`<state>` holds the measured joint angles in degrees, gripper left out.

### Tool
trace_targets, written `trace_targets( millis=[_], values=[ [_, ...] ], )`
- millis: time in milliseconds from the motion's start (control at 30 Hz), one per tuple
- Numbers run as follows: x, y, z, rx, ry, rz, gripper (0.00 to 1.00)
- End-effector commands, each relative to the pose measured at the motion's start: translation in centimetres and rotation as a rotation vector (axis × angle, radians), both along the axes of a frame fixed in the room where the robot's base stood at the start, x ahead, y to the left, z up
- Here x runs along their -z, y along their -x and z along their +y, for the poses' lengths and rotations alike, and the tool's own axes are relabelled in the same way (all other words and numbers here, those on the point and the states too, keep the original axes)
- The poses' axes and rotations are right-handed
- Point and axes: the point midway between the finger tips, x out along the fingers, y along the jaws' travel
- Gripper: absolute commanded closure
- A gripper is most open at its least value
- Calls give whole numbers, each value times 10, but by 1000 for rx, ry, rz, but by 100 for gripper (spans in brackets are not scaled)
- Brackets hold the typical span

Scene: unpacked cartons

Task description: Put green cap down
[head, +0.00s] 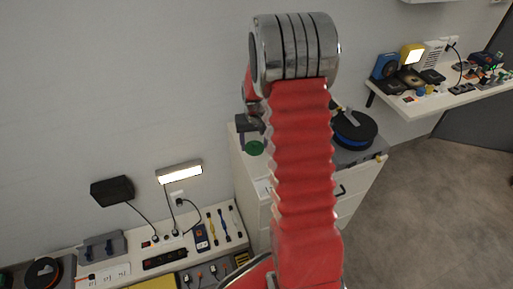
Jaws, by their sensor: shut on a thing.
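The green cap (254,148) shows as a small green disc just left of my red arm, over the top of the white cabinet (252,178). My gripper (251,136) is small and dark, partly hidden behind my arm, directly above the cap. It is shut on the green cap. Whether the cap touches the cabinet top cannot be told from this view. The fingertips are too small to make out clearly.
A black and blue spool (354,130) sits on the cabinet's right side. A lower workbench (212,212) with tools and a lit lamp (180,172) stands left. A cluttered wall shelf (430,103) is at right. Grey floor (425,200) is clear.

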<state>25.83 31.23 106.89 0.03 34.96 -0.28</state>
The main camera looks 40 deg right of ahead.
Motion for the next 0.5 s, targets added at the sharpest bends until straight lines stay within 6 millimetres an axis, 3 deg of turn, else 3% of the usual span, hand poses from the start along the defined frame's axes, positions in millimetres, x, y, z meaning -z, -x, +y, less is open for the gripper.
trace_targets(
  millis=[200,500],
  values=[
    [27,1,0,0,-1,2,64],
    [30,0,0,0,0,1,64]
  ],
)
